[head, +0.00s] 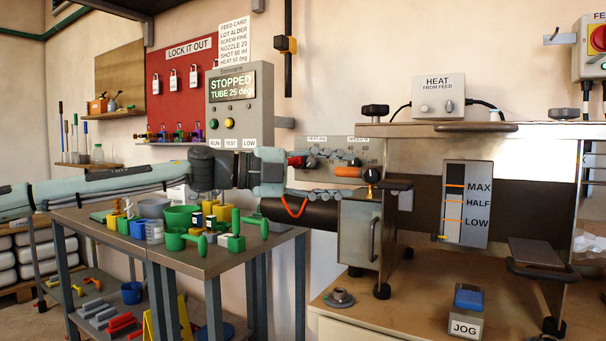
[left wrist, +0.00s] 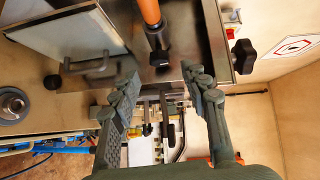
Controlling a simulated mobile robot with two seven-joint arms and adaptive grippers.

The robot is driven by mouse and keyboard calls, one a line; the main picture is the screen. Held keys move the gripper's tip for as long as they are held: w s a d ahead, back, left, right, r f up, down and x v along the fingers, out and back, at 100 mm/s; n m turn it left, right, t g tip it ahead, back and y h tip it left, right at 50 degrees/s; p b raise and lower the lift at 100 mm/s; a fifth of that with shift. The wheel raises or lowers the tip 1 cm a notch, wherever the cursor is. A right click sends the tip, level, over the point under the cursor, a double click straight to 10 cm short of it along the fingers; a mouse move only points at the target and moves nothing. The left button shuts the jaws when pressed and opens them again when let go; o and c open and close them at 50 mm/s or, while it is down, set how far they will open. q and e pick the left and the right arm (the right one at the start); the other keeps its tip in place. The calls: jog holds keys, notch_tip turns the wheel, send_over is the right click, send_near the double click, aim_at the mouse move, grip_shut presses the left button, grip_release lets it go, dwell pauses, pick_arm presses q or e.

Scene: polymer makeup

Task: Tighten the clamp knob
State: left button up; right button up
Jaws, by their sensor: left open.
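Several dark knobs show, and I cannot tell for certain which is the clamp knob. One dark knob (head: 397,185) sits on the machine's near side, just right of my left gripper (head: 358,175). A black lobed knob (left wrist: 243,57) shows in the left wrist view, right of and outside the fingers. My left gripper is open, its fingers reaching right above and below an orange bar (head: 350,172). In the left wrist view the bar's dark end (left wrist: 160,58) lies ahead of the gap between the fingertips (left wrist: 162,76). Contact is not clear. My right gripper is out of view.
The machine's steel box with a handle (head: 374,240) stands below the gripper. A JOG pedal (head: 467,312) and a grey round part (head: 339,298) lie on the bench. A table (head: 200,262) with green, yellow and blue items stands left. The screen (head: 232,88) reads STOPPED.

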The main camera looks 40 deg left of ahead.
pick_arm(q)
jog(key=v, duration=0.6)
jog(key=shift+s, duration=0.25)
jog(key=shift+a, duration=0.1)
